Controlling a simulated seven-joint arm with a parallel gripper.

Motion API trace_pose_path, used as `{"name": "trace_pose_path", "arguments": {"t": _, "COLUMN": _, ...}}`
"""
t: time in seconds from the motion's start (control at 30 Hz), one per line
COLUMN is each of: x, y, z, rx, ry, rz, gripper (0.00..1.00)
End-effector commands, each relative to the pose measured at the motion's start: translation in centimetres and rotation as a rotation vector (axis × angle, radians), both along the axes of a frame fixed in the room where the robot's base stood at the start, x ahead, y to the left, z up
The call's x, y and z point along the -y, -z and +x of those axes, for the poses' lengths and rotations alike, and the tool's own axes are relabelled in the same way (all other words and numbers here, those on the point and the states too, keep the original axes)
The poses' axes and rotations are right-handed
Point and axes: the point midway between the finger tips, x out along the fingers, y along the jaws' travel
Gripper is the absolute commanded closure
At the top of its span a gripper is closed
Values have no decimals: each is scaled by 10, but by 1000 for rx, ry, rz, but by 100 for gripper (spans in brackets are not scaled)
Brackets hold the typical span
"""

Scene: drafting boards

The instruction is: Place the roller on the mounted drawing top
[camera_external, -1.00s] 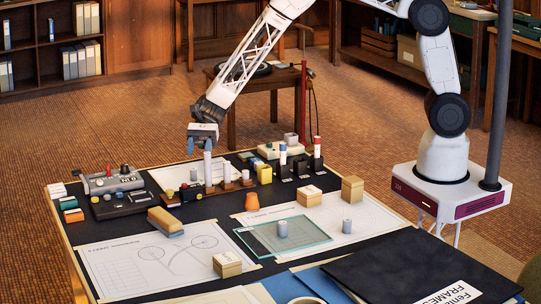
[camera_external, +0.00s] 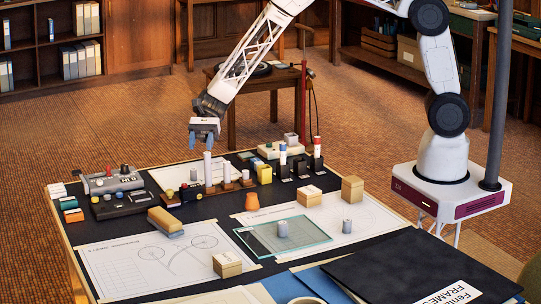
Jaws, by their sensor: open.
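A tall pale grey cylinder (camera_external: 208,170), which could be the roller, stands upright among short pegs on a brown wooden rack (camera_external: 213,189) at the back of the table. My gripper (camera_external: 204,146) is open, pointing down just above its top; whether they touch is unclear. Small grey cylinders also stand on a glass plate (camera_external: 262,244) and on the right drawing sheet; one is the plate cylinder (camera_external: 283,229), the other the sheet cylinder (camera_external: 347,226). Drawing sheets lie on the dark board, a left sheet (camera_external: 110,262) and a right sheet (camera_external: 375,222). Which is the mounted drawing top is unclear.
A grey device (camera_external: 112,182) and a black control box (camera_external: 122,205) stand left of the rack. Upright marker holders (camera_external: 300,168) stand to its right. Wooden blocks, including a front block (camera_external: 227,265), and an orange jar (camera_external: 252,202) stand across the board. A black folder (camera_external: 400,265) covers the front right.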

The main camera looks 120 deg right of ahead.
Motion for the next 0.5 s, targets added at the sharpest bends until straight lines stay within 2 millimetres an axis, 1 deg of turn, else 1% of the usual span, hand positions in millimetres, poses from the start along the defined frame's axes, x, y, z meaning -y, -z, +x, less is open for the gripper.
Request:
{"name": "trace_pose_path", "arguments": {"t": 0.17, "x": -10, "y": -13, "z": -1, "rx": 9, "ry": -28, "rz": -26, "gripper": 52}}
{"name": "trace_pose_path", "arguments": {"t": 0.27, "x": -24, "y": -28, "z": -4, "rx": 21, "ry": -70, "rz": -63, "gripper": 52}}
{"name": "trace_pose_path", "arguments": {"t": 0.37, "x": -44, "y": -51, "z": -11, "rx": 37, "ry": -131, "rz": -115, "gripper": 52}}
{"name": "trace_pose_path", "arguments": {"t": 0.5, "x": -80, "y": -88, "z": -26, "rx": 71, "ry": -241, "rz": -209, "gripper": 52}}
